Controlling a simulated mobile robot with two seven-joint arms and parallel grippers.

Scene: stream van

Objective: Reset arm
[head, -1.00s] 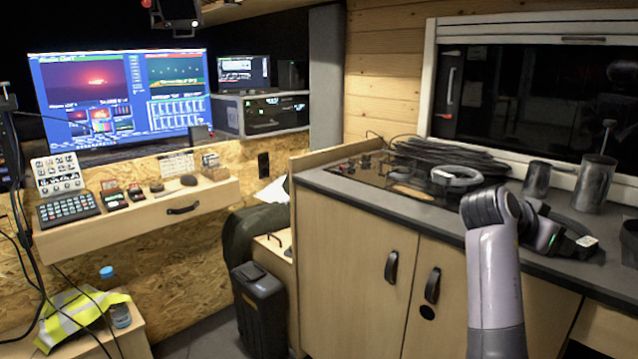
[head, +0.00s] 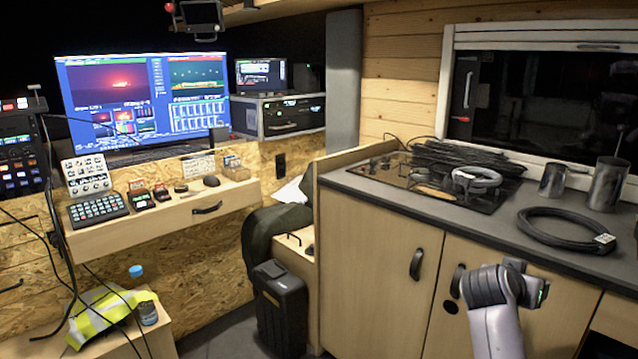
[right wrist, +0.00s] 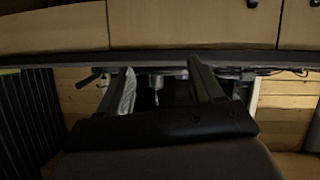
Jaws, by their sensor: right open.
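My right arm comes in at the bottom right of the head view, in front of the cabinet doors. Its right gripper (head: 535,286) is mostly hidden behind my own wrist and sits below the countertop edge. In the right wrist view the two fingers of the right gripper (right wrist: 165,85) stand apart with nothing between them. A black coiled cable (head: 545,243) with a white tag lies on the counter, apart from the gripper. My left gripper is not in view.
The dark countertop (head: 408,200) runs above the cabinet (head: 370,245). A hob (head: 400,178) with cables, a grey cable ring (head: 476,180) and two metal cups (head: 606,184) are on it. A desk shelf (head: 150,220) and a black case (head: 281,310) stand left.

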